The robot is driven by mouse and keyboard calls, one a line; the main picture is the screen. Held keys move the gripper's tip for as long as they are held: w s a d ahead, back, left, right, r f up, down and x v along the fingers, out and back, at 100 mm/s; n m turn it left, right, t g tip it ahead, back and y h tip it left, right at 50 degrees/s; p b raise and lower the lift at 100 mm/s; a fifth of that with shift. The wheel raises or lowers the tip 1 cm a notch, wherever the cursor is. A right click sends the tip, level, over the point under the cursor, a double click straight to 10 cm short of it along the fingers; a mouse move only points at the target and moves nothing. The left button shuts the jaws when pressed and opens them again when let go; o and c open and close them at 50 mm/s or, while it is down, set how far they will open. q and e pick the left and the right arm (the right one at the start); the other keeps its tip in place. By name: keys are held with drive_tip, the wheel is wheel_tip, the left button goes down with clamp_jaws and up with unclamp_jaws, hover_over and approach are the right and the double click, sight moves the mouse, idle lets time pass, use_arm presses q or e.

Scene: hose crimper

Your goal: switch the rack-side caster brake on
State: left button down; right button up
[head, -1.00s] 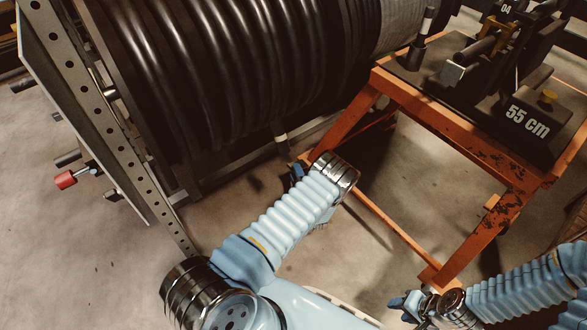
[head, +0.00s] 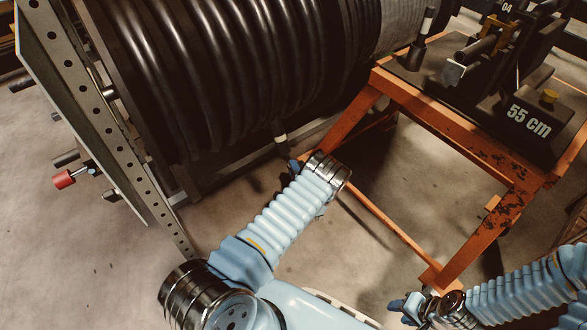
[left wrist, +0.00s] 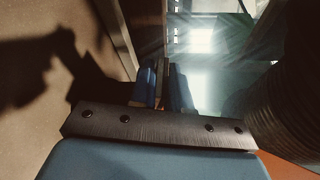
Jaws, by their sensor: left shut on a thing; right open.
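The orange stand (head: 440,113) is at the right in the head view; its rack-side leg (head: 340,120) runs down behind my left wrist. The caster and its brake at that leg's foot are hidden or too dark to make out. My left gripper (head: 293,166) is low by that foot, mostly hidden by its own wrist. In the left wrist view its blue fingers (left wrist: 163,88) are closed around a thin part between them, which I cannot identify. My right gripper (head: 405,306) is open at the lower right, below the stand's near leg, apart from it.
The rack with black hose coils (head: 215,75) fills the upper left, with a perforated steel upright (head: 95,115) and a red-tipped rod (head: 65,179). Bare concrete floor (head: 60,250) lies at the lower left.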

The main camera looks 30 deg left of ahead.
use_arm(q)
drive_tip(key=shift+f, duration=0.1)
wheel_tip(320, 180, down, 3)
drive_tip(key=n+b, duration=0.2)
drive_tip(key=n+t+y+b, duration=0.1)
drive_tip(key=n+b, duration=0.2)
drive_tip(key=shift+t+y, duration=0.3)
drive_tip(key=c, duration=1.2)
unclamp_jaws()
